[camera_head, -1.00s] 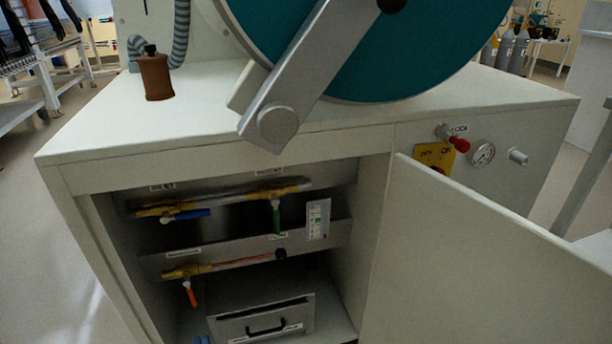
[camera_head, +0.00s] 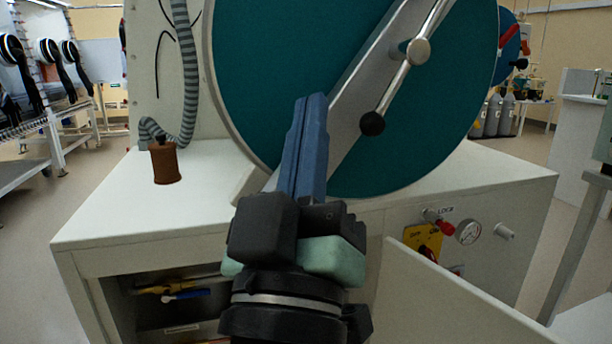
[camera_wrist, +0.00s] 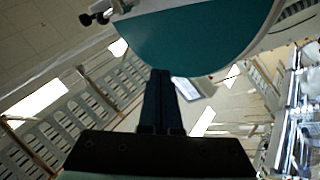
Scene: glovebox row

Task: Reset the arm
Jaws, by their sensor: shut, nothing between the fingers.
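My gripper (camera_head: 314,108) is raised in the lower middle of the head view, its blue fingers together and pointing up, with nothing between them. It stands in front of the large round teal door (camera_head: 290,60) and overlaps its lower part in the picture. In the wrist view my gripper (camera_wrist: 160,80) shows as dark closed fingers, with the teal door (camera_wrist: 205,42) above. Whether the fingers touch the door cannot be told.
The white cabinet (camera_head: 100,220) has an open front panel (camera_head: 440,305) at right. A door bar with a black knob (camera_head: 372,123) is close to my gripper.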

